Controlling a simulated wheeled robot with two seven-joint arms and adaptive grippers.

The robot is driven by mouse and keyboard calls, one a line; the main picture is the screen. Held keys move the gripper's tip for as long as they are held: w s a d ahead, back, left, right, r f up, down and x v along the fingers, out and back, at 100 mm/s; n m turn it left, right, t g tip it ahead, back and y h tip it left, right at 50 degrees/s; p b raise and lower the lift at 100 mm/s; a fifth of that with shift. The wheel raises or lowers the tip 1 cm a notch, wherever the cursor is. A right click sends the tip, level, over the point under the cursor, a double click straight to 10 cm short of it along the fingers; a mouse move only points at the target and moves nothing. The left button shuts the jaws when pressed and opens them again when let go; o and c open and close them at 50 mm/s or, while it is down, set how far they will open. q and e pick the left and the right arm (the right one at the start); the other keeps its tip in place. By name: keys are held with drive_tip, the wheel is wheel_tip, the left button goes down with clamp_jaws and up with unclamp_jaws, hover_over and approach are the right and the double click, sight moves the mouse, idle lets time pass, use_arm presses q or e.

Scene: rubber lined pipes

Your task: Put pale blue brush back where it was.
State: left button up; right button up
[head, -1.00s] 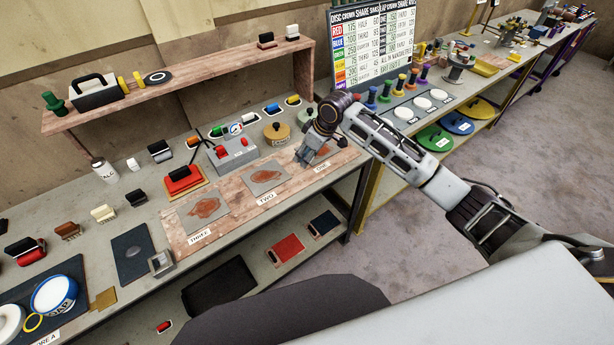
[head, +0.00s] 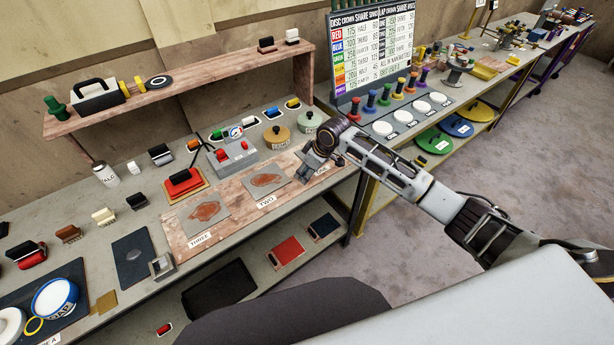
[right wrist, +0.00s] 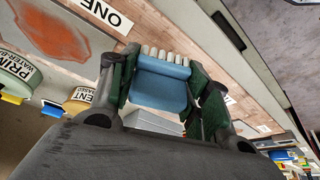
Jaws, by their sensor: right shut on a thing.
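The pale blue brush (right wrist: 160,85), with a row of pale bristles along one edge, is between the fingers of my right gripper (right wrist: 163,95) in the right wrist view. The gripper is shut on it. In the head view my right gripper (head: 308,172) hangs over the right end of the wooden board, by the panel labelled ONE, and largely hides the brush. I cannot tell whether the brush touches anything below. Several other brushes stand at the left of the bench, among them a cream one (head: 103,216) and a brown one (head: 68,234). My left gripper is out of view.
Two lidded tins, one tan (head: 277,138) and one pale green (head: 309,121), stand behind the gripper. A grey box with red knobs (head: 233,154) is to their left. A raised wooden shelf (head: 200,76) runs along the back. The sign board (head: 372,50) stands to the right.

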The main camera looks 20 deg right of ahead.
drive_tip(key=shift+f, duration=1.4)
drive_tip(key=shift+f, duration=0.15)
drive_tip(key=o, duration=1)
drive_tip(key=shift+v, duration=6.15)
